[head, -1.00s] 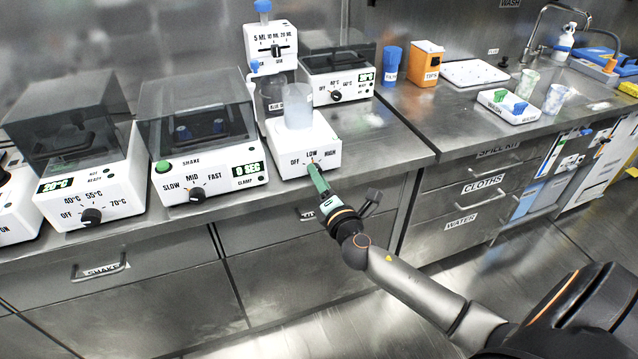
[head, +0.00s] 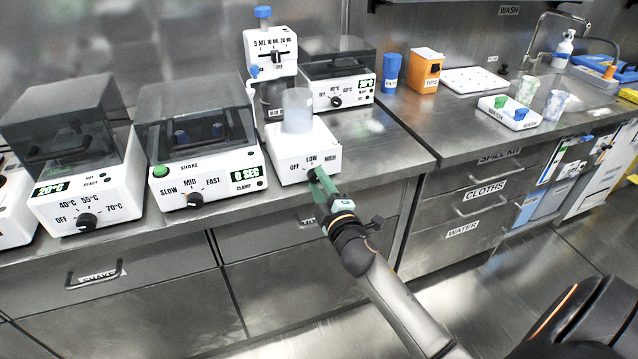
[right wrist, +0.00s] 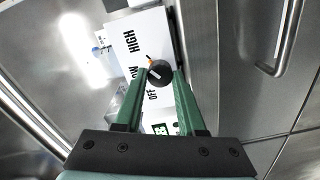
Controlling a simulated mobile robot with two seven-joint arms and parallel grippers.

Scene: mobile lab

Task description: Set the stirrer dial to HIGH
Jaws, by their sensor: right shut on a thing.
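The stirrer (head: 290,166) is a white box at the counter's front edge, labelled OFF, LOW and HIGH, with a clear beaker (head: 297,110) on top. Its small black dial (head: 312,174) is on the front face, and shows in the right wrist view (right wrist: 159,73) with an orange mark by its upper left edge. My left gripper is not in view.
A shaker (head: 202,165) and a heater with a dark lid (head: 80,180) stand left of the stirrer. A dispenser (head: 272,62) and another heater (head: 337,85) stand behind it. Drawer handles (head: 95,275) stick out below the counter. The counter right of the stirrer is clear.

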